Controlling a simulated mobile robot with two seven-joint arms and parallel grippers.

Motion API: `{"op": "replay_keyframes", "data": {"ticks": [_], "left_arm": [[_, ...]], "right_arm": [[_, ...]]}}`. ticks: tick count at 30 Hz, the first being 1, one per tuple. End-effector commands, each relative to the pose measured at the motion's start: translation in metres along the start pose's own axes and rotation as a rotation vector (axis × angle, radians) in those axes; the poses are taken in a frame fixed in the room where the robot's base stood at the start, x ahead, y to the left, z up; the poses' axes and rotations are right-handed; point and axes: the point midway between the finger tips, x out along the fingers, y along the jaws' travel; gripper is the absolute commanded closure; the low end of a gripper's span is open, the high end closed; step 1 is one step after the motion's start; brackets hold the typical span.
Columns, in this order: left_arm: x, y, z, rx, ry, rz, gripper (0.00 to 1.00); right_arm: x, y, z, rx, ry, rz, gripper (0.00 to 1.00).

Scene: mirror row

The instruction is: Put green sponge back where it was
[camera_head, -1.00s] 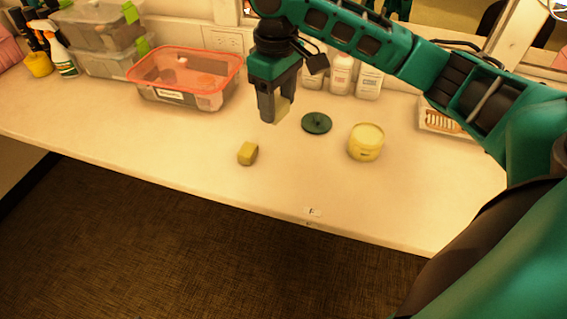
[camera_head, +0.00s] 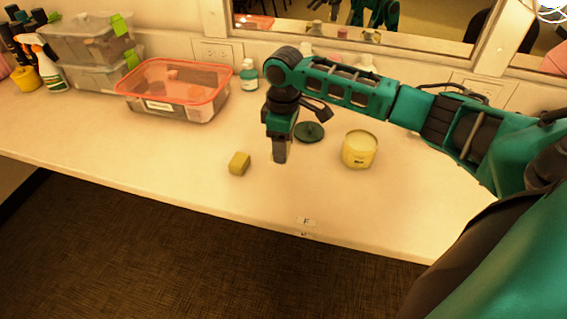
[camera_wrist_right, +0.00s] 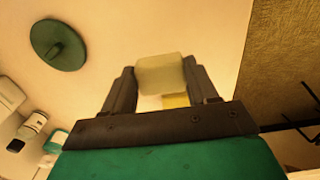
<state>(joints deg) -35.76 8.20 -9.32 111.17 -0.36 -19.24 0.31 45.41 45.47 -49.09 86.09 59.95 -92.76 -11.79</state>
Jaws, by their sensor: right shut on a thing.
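My right gripper (camera_head: 279,157) is shut on a pale yellow-green block, which I take to be the green sponge (camera_wrist_right: 160,74). In the right wrist view the block sits between the two fingertips. In the head view the fingers hide most of it, and they point down low over the counter; I cannot tell whether the block touches the surface. A yellow block (camera_head: 239,164) lies on the counter just left of the gripper. A yellow block also shows partly behind the held one in the wrist view (camera_wrist_right: 176,100). My left gripper is not in view.
A dark green disc (camera_head: 310,132) and a yellow tub (camera_head: 360,149) stand right of the gripper. The counter's front middle is clear.

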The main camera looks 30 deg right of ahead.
Motion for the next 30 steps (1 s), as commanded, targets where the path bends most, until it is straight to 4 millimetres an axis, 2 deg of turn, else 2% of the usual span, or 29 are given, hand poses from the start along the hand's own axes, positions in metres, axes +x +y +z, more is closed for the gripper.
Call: {"op": "replay_keyframes", "data": {"ticks": [3,8,15,27,28,30], "left_arm": [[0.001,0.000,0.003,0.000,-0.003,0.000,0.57],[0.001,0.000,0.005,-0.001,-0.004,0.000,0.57],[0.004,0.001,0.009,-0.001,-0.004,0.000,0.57],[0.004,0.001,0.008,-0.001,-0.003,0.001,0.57],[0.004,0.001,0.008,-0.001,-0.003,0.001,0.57],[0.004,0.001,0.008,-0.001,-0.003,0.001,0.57]], "right_arm": [[0.015,0.000,0.000,0.001,-0.001,0.001,0.75],[0.025,0.000,0.000,0.000,-0.001,0.000,0.75],[0.059,-0.001,0.000,0.000,-0.001,0.000,0.75],[0.064,0.000,0.001,0.001,-0.001,0.001,0.75],[0.064,0.000,0.001,0.001,0.000,0.001,0.40],[0.064,0.000,0.001,0.001,0.000,0.001,0.33]]}}
